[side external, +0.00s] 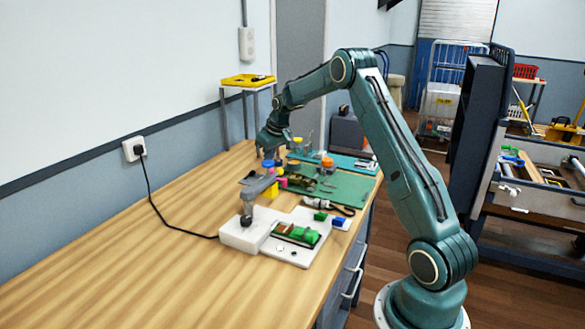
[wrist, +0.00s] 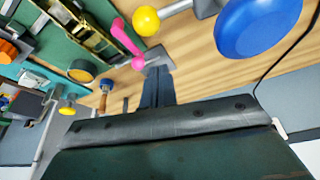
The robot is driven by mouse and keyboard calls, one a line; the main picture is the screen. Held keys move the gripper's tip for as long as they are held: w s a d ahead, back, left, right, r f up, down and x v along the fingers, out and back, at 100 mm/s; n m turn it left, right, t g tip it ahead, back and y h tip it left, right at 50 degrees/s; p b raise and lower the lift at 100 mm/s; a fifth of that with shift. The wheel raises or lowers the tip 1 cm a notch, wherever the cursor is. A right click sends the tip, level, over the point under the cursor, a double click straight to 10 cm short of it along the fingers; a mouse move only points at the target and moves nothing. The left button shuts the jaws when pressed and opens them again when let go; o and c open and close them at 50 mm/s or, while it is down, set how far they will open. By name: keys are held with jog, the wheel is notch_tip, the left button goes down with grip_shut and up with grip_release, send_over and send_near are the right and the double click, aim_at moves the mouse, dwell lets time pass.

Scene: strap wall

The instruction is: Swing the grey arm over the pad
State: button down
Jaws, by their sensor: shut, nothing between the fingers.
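The grey arm (side external: 258,188) stands on a dark post on a white block and points toward the back of the bench. A blue knob (side external: 267,163) and a yellow part show near its far end. The wrist view has a large blue disc (wrist: 258,27) and a yellow ball (wrist: 146,21) beside a grey bar. A white plate (side external: 282,250) with a green piece on it lies right of the post; I cannot tell for sure that this is the pad. My gripper (side external: 270,156) is shut and empty, close to the blue knob. Its fingers (wrist: 157,82) also show in the wrist view; contact is unclear.
A green mat (side external: 345,189) with several small parts lies to the right. Pink (side external: 272,191) and other coloured pieces stand beside the grey arm. A black cable (side external: 178,226) runs from the wall socket to the white block. The bench's left front is clear.

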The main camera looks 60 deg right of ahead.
jog(key=shift+s+a+f, duration=0.15)
jog(key=shift+s+a, duration=0.1)
jog(key=shift+s, duration=0.5)
jog(key=shift+s+a+f, duration=0.15)
jog(key=shift+s+a, duration=0.05)
jog(key=shift+s, duration=0.5)
jog(key=shift+s, duration=0.15)
jog(key=shift+s+m, duration=0.35)
jog(key=shift+m, duration=0.05)
jog(key=shift+s, duration=0.1)
jog(key=shift+s+a+m+g+h, duration=0.45)
jog(key=shift+s+a+m+g, duration=0.25)
jog(key=shift+s+a+m, duration=1.9)
jog(key=shift+s+a+m+g+h, duration=0.5)
jog(key=shift+s+a+m+g, duration=0.2)
jog(key=shift+s+a+m, duration=1.85)
jog(key=shift+s+a+m+g+h, duration=0.45)
jog(key=shift+s+a+m+g, duration=0.25)
jog(key=shift+s+a+m, duration=1.95)
